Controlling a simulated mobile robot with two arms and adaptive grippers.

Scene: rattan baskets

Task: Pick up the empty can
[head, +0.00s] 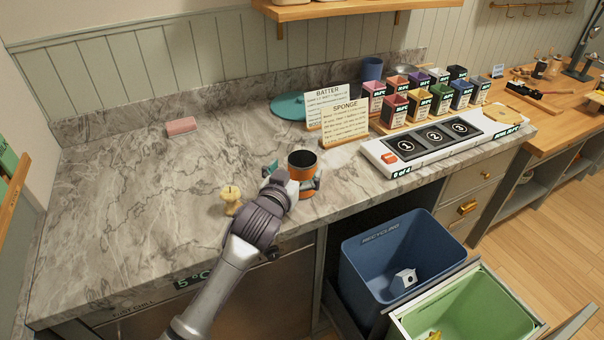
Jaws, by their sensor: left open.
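The empty can (301,160) is a cylinder with an orange outside and a dark open top. It stands upright on the marble counter (120,210) near the front edge. The wrist hides part of the can's near side. My right gripper is not in view.
A small yellow object (231,198) stands left of my wrist. A blue recycling bin (372,262) and a green bin (470,308) sit in a pulled-out drawer below. A white numbered panel (440,143), recipe cards (345,122) and colored boxes (441,97) stand to the right. The counter's left is mostly clear.

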